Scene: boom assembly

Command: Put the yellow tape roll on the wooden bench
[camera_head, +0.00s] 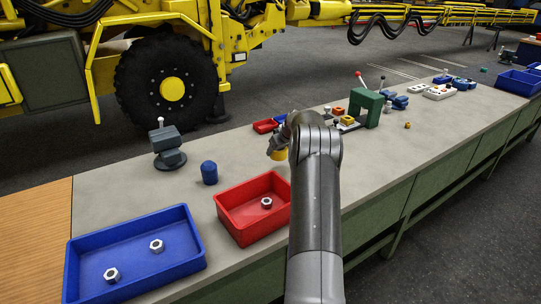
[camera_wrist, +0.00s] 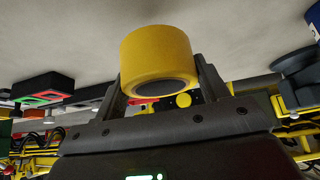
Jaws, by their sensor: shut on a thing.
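The yellow tape roll (camera_wrist: 158,55) is between the two fingers of my gripper (camera_wrist: 160,85) in the wrist view, and the fingers are shut on it. In the head view my gripper (camera_head: 277,148) is over the grey bench top, behind the red bin, and a small part of the yellow tape roll (camera_head: 278,155) shows beside it. My arm hides part of the roll there. I cannot tell whether the roll touches the grey top. The wooden bench (camera_head: 36,235) is at the left edge of the head view, beside the grey bench top.
On the grey bench (camera_head: 115,185) are a blue bin (camera_head: 190,268) and a red bin (camera_head: 228,222) with nuts, a blue cylinder (camera_head: 209,173), a grey vise (camera_head: 168,148) and a green press (camera_head: 365,108). The visible wooden surface is clear. A yellow machine (camera_head: 215,40) stands behind.

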